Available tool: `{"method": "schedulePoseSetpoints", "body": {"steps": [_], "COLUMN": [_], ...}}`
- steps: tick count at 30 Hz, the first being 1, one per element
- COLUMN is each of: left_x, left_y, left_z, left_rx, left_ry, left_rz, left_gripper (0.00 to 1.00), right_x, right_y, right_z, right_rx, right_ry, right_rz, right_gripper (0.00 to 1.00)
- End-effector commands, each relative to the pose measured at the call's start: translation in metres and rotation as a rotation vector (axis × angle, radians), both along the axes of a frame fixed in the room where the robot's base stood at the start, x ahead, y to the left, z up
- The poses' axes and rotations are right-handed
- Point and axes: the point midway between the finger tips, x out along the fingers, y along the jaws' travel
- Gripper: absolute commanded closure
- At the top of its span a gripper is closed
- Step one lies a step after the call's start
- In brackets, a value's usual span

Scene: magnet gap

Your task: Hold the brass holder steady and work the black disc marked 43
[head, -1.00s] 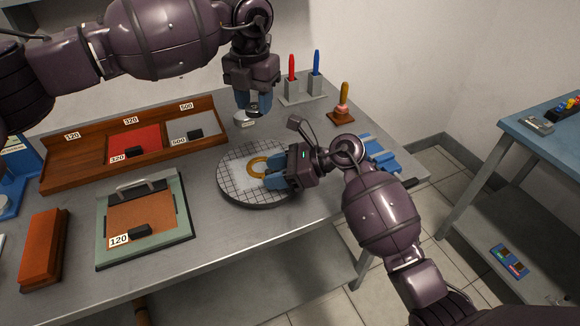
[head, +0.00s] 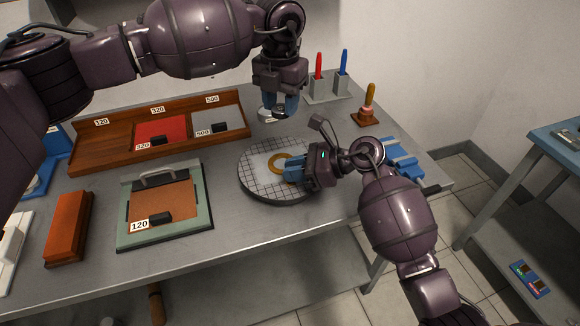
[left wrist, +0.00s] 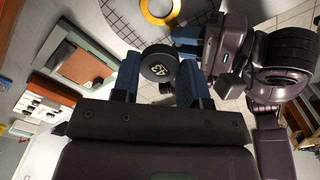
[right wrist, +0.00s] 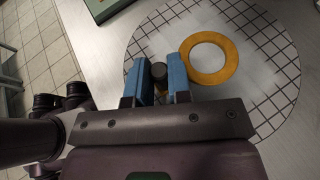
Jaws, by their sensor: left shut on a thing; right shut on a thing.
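A black disc marked 43 (left wrist: 154,68) sits between the fingers of my left gripper (head: 277,105), which is shut on it. My left gripper holds it above the table, behind the round gridded plate. The brass holder (head: 279,162) shows as a yellow ring over the gridded plate (head: 252,181). My right gripper (head: 293,168) is shut on the holder at the plate's right side. In the right wrist view the ring (right wrist: 228,68) lies just right of the fingers, and a dark round knob (right wrist: 159,72) shows between them. The held part of the holder is mostly hidden.
A green-framed board marked 120 (head: 207,214) and an orange block (head: 68,228) lie left of the plate. A wooden rack (head: 85,162) with red and grey pads stands behind. Red and blue pens in a stand (head: 322,95) and a wooden-handled stamp (head: 368,110) are at the back right.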

Motion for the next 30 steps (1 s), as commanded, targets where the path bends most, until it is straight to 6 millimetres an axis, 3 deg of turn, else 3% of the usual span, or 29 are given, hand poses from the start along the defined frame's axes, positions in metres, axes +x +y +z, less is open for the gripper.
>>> {"method": "schedulePoseSetpoints", "body": {"steps": [6,30], "left_x": [-0.001,-0.001], "left_y": [0.000,0.000], "left_z": [-0.040,-0.137], "left_rx": [-0.002,-0.002], "left_ry": [0.002,0.001], "left_rz": [0.002,0.003], "left_gripper": [0.81,0.81], "right_x": [0.000,0.000], "right_y": [0.000,0.000], "right_z": [0.000,0.000], "right_rx": [0.001,0.001], "right_ry": [0.000,0.000], "right_rz": [0.000,0.000], "right_gripper": [1.00,1.00]}}
